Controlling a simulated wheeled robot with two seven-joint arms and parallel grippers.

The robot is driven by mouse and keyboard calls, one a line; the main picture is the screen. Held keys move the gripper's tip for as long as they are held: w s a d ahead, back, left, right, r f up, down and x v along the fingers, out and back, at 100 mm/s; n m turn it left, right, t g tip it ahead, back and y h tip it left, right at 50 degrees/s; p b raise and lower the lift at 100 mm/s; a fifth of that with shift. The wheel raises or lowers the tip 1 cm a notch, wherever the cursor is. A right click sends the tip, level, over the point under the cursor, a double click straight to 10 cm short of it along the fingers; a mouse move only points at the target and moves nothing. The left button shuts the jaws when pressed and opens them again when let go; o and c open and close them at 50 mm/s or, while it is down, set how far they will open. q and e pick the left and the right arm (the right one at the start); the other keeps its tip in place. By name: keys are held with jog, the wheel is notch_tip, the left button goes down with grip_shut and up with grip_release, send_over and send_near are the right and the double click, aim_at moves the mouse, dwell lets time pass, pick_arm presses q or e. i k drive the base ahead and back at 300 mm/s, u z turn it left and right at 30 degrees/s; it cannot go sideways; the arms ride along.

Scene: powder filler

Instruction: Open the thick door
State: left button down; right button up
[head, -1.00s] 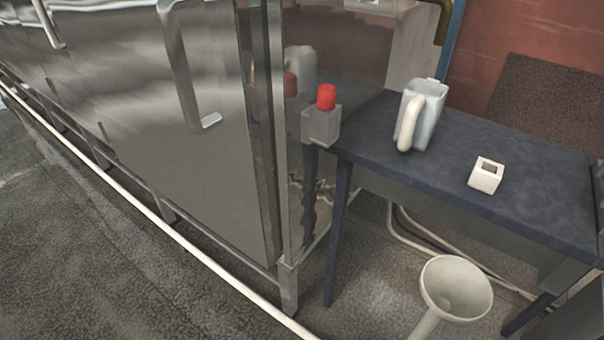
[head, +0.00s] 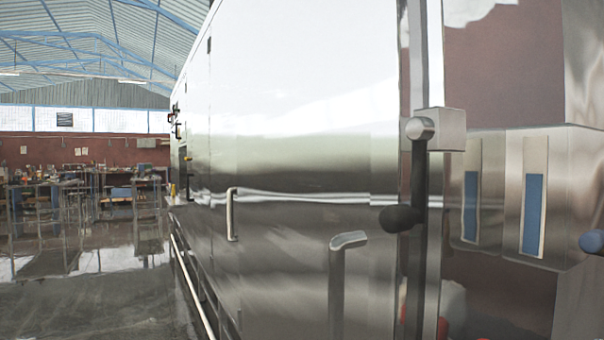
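A large polished metal door (head: 290,240) fills the middle of the head view and stands closed against the machine's front. A silver bar handle (head: 338,285) stands out near its right edge, its lower end cut off by the frame. A latch lever (head: 419,180) with a dark knob hangs from a metal block at the door's right edge. A second, smaller handle (head: 231,215) is further left along the front. I cannot tell from this view which panel is the thick door. Neither of my grippers is in view.
The machine's right side (head: 500,90) has panels with blue strips. A pale rail (head: 190,285) runs low along the machine's front. The floor (head: 90,270) at left is open, with cluttered workbenches (head: 80,195) far behind.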

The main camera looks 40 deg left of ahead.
aim_at(327, 92)
jog(key=k, duration=0.15)
jog(key=u, duration=1.25)
